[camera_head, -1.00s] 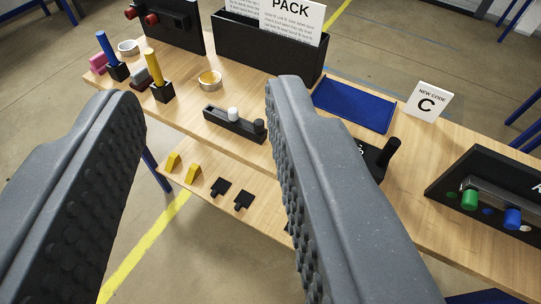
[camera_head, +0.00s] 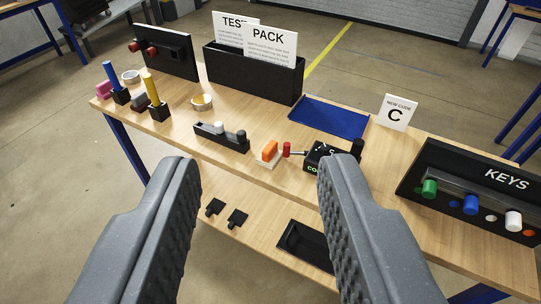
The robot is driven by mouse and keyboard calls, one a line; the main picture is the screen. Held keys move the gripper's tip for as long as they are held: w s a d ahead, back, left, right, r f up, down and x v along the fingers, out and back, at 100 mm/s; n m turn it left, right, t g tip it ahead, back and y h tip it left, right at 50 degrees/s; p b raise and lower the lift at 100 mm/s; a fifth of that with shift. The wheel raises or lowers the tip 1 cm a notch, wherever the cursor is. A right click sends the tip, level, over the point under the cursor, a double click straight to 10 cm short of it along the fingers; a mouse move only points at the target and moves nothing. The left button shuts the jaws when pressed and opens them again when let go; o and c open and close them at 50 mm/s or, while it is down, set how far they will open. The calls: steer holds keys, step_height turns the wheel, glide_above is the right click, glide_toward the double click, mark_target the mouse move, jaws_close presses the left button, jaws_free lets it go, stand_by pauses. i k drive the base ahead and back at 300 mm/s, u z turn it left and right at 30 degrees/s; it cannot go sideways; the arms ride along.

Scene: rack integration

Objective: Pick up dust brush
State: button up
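No thing in view can be named as the dust brush for certain. Two upright handles in black blocks stand at the table's left end: a blue one (camera_head: 111,74) and a yellow one (camera_head: 152,90). From here I cannot tell whether either is a brush. My gripper (camera_head: 260,168) is open and empty, its two grey ridged fingers wide apart in the foreground. The right finger hides part of the table.
A lower shelf holds a black tray (camera_head: 304,246).

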mark_target(270, 156)
steer(key=z, duration=0.15)
steer(key=i, duration=0.55)
steer(key=u, duration=2.1)
steer(key=k, duration=0.7)
steer(key=z, duration=1.25)
steer(key=i, duration=0.35)
